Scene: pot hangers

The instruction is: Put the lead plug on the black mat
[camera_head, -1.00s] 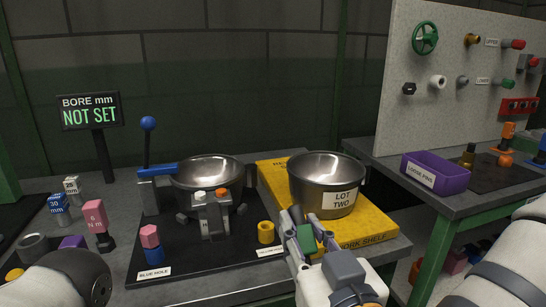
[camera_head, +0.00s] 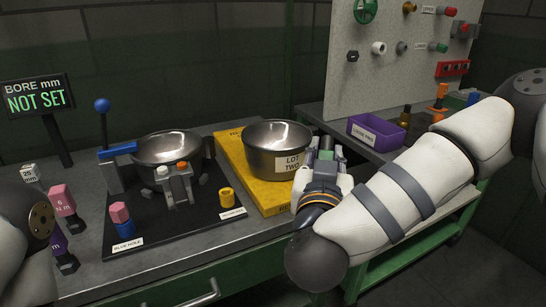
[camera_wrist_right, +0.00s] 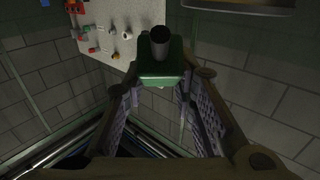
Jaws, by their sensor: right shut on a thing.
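My right gripper (camera_head: 325,162) is beside the right pot, in front of the gap between the tables. It is shut on a green block with a dark grey cylinder (camera_wrist_right: 160,62), which shows between the fingers in the right wrist view (camera_wrist_right: 160,85). I cannot tell for sure whether this piece is the lead plug. The black mat (camera_head: 180,232) lies on the left table and carries a pot, a clamp-like fixture and small parts. My left gripper is out of view; only part of my left arm shows at the left edge.
A purple bin (camera_head: 375,135) is on the right table.

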